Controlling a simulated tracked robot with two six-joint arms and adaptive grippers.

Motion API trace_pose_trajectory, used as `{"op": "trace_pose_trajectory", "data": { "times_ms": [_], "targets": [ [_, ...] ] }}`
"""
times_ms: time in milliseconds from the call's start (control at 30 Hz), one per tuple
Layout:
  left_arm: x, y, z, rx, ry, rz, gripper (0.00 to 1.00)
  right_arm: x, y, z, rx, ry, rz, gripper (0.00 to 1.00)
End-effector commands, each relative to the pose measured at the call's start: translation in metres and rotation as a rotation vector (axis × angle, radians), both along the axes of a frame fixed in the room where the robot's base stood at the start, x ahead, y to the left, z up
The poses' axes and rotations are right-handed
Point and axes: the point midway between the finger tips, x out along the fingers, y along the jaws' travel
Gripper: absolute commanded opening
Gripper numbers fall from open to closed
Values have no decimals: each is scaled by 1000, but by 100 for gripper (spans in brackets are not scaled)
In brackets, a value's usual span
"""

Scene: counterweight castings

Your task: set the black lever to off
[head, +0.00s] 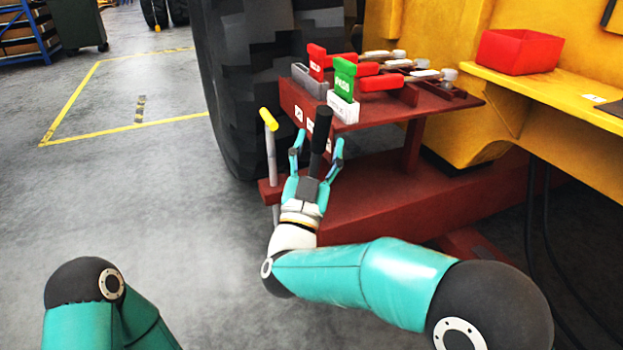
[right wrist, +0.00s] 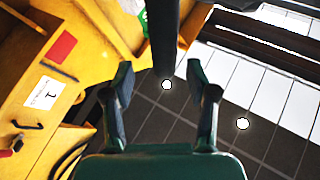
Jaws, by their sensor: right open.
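The black lever (head: 320,135) stands nearly upright at the front of a dark red stand, leaning slightly right in the head view. My right gripper (head: 318,152) is open, with one teal finger on each side of the lever's shaft. In the right wrist view the black lever (right wrist: 165,38) comes down from the top edge to between the open fingertips of the right gripper (right wrist: 160,82). I cannot tell whether a finger touches it. The lever's lower end is hidden by the gripper. My left gripper is out of view; only part of that arm shows.
A yellow-topped lever (head: 269,121) stands close left of the right gripper. The red stand (head: 440,104) carries a red tag (head: 317,62), a green tag (head: 344,78) and several pale-ended handles. A big tyre (head: 240,90) is behind. Open floor lies left.

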Motion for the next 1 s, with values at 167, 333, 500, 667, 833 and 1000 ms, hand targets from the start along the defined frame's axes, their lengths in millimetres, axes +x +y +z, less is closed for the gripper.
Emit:
{"op": "trace_pose_trajectory", "data": {
  "times_ms": [167, 333, 500, 667, 833, 1000],
  "targets": [
    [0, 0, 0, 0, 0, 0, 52, -33, 8, -19, -1, 3, 2, 58],
    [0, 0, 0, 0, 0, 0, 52, -55, 12, -31, 1, 1, -1, 58],
    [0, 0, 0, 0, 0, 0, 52, -66, 13, -37, 0, 2, -4, 58],
    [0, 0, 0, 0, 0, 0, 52, -67, 13, -38, 0, 2, -4, 58],
    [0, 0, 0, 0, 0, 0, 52, -66, 12, -38, 1, 2, -6, 58],
    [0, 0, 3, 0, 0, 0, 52, -53, -13, -45, -1, 22, -56, 58]
  ]
}}
